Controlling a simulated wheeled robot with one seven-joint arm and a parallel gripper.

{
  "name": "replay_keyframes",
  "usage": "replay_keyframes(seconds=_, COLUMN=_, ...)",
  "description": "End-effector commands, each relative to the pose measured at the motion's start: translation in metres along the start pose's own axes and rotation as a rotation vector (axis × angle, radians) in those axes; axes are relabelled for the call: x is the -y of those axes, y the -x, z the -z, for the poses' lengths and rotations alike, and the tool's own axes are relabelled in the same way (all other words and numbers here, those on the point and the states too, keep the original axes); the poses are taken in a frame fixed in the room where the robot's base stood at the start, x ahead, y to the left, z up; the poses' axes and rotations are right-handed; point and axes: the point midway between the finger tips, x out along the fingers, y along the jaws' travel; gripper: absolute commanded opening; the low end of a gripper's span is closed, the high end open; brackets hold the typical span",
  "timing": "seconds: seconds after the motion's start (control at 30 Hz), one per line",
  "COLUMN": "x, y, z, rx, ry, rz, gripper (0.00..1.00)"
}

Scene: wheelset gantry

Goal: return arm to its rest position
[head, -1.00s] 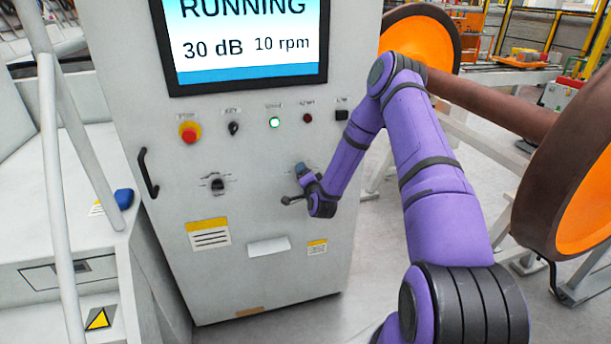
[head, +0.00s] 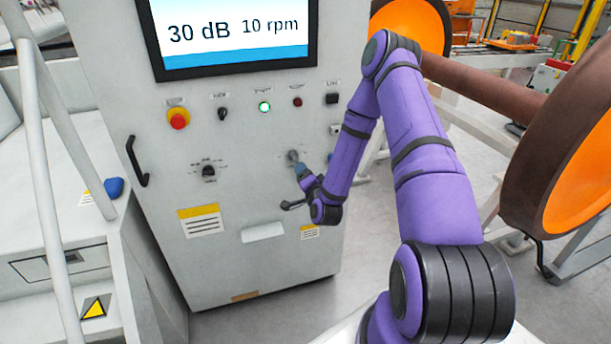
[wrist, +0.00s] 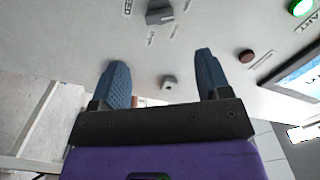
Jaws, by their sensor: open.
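My purple arm (head: 430,170) reaches forward in the head view, bent at the elbow, with its forearm hanging down in front of the grey control cabinet. My gripper (head: 298,165) is near the right side of the cabinet's front, beside a dark knob (head: 292,155). In the wrist view my gripper (wrist: 162,88) shows two blue fingers spread wide apart with nothing between them. The cabinet panel fills the background there, with a dark selector knob (wrist: 160,12), a small light-coloured part (wrist: 169,82) and a dark red button (wrist: 246,56).
The cabinet (head: 150,235) carries a screen (head: 238,35) reading 30 dB and 10 rpm, a red stop button (head: 178,118) and a lit green button (head: 264,106). A wheelset (head: 490,90) stands at right. A railing (head: 45,150) stands at left. Floor shows between cabinet and arm.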

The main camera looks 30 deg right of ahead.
Motion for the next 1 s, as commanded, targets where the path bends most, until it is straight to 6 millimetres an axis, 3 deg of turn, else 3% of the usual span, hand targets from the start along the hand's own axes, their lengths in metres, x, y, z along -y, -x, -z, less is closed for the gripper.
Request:
replay_keyframes(seconds=0.33, x=0.002, y=-0.001, z=0.0, rx=0.004, ry=0.005, rz=0.0, gripper=0.7)
replay_keyframes(seconds=0.47, x=0.016, y=-0.007, z=0.002, rx=0.043, ry=0.044, rz=-0.005, gripper=0.7)
replay_keyframes(seconds=0.73, x=0.08, y=-0.021, z=0.008, rx=0.215, ry=0.241, rz=-0.042, gripper=0.7)
replay_keyframes(seconds=1.0, x=0.146, y=-0.015, z=0.02, rx=0.37, ry=0.445, rz=-0.099, gripper=0.7)
